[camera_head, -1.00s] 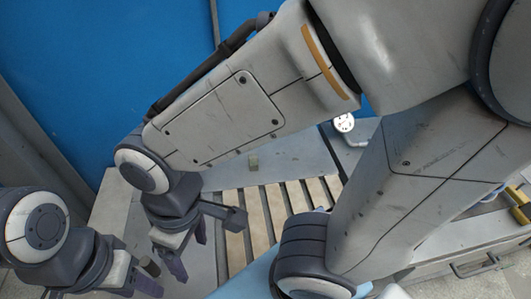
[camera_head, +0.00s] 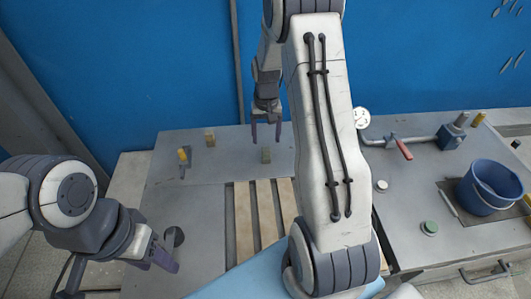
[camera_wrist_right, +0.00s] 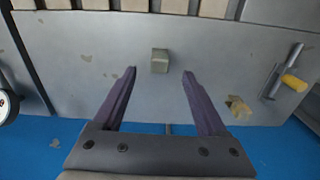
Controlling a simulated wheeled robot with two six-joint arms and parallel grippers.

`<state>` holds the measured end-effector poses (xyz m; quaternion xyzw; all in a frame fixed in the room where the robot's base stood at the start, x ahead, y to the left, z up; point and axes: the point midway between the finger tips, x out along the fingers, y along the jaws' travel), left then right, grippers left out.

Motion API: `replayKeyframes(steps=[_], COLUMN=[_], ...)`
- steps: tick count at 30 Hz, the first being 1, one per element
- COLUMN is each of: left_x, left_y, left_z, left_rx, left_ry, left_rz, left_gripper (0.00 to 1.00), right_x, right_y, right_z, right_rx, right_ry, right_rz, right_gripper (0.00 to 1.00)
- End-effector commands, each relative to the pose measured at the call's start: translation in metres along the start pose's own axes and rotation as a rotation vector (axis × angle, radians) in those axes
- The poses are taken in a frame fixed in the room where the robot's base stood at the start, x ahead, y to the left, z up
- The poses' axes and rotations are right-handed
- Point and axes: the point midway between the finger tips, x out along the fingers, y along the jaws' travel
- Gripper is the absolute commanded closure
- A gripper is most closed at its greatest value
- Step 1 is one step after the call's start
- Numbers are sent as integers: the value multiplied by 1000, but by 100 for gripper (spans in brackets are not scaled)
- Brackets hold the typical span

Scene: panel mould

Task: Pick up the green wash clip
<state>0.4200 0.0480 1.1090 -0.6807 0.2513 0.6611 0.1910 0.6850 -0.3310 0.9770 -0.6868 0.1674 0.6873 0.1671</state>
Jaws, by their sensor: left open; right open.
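A small grey-green block (camera_head: 266,155), which looks like the green wash clip, stands on the grey metal panel behind the wooden slats. It also shows in the right wrist view (camera_wrist_right: 160,60), centred just beyond the fingertips. My right gripper (camera_head: 266,137) is open, with its dark fingers pointing at the block from behind. In the right wrist view my right gripper (camera_wrist_right: 159,73) has nothing between its fingers. My left gripper (camera_head: 117,272) is open and empty at the lower left, well away from the block.
At the right are a blue bucket (camera_head: 487,187), a green round cap (camera_head: 429,228) and a red-handled lever (camera_head: 404,149).

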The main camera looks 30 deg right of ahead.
Motion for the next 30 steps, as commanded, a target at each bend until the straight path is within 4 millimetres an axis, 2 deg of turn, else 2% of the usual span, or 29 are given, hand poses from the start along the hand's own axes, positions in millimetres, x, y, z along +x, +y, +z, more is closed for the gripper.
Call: replayKeyframes(steps=[3,11,18,22,28,29,30], left_x=[-4,-12,-24,-24,-24,-24,-24], left_y=[0,1,2,2,2,2,2], left_z=[0,-1,-1,-1,-1,-1,-1], left_rx=[0,0,-1,-1,-1,-1,-1], left_ry=[0,0,0,0,0,0,0], left_rz=[0,0,0,0,0,0,0], left_gripper=[50,50,50,50,50,50,50], right_x=[16,35,68,76,77,77,77], right_y=[0,0,0,0,0,0,0], right_z=[0,-3,-8,-9,-9,-9,-9], right_rx=[-1,-2,-3,-2,-2,-2,-2], right_ry=[-3,-4,-3,0,1,1,1], right_rz=[0,0,0,0,-1,-1,-1], right_gripper=[25,25,25,25,25,33,48])
